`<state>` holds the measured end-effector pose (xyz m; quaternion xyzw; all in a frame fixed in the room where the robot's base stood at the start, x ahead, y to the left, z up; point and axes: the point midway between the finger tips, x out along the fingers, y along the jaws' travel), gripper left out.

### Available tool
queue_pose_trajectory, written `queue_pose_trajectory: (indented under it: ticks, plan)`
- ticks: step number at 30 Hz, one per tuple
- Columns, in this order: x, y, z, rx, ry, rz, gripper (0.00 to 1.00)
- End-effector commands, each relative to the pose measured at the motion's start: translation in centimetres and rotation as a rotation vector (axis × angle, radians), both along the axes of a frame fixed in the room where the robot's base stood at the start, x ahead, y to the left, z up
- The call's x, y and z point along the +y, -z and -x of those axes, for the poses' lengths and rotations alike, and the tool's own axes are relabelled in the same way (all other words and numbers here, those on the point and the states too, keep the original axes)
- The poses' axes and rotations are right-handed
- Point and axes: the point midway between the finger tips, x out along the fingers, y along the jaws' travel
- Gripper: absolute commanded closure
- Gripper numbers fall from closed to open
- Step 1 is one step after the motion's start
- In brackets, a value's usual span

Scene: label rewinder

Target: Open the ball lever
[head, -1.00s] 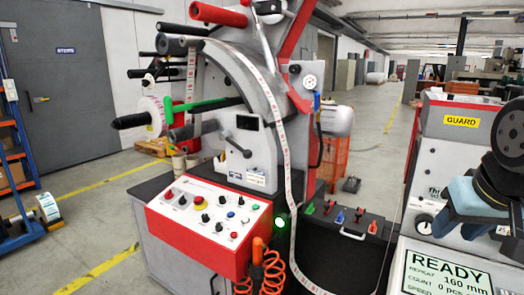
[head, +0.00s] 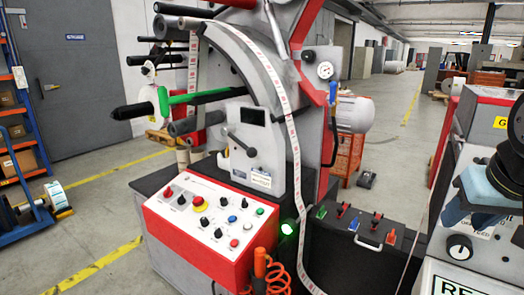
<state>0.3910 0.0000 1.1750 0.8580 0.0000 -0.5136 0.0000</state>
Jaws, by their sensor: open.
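I cannot tell for certain which part is the ball lever. Nothing touches either one.
The red-edged control panel (head: 182,231) juts out in front, with orange coiled hose (head: 276,278) below. A black box with small coloured levers (head: 365,235) stands right of it. A machine with a black knob (head: 459,247) is at the right. Open floor (head: 105,215) lies left.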

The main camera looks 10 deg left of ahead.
Motion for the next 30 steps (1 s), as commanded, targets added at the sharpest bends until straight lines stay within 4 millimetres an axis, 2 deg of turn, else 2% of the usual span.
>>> queue_pose_trajectory:
  ticks: [5, 8, 11, 14, 20, 26, 30]
  plan:
    - [0.0, 0.0, 0.0, 0.0, 0.0, 0.0, 0.57]
    - [0.0, 0.0, -0.1, -0.002, -0.001, 0.003, 0.49]
    - [0.1, 0.0, -1.2, -0.017, -0.011, 0.023, 0.39]
    - [-0.1, 0.1, -3.6, -0.053, -0.04, 0.068, 0.36]
    - [2.1, 0.7, -11.1, -0.18, -0.157, 0.183, 0.36]
    - [6.1, 2.0, -18.2, -0.321, -0.324, 0.248, 0.36]
    - [9.9, 3.5, -22.3, -0.422, -0.457, 0.252, 0.36]
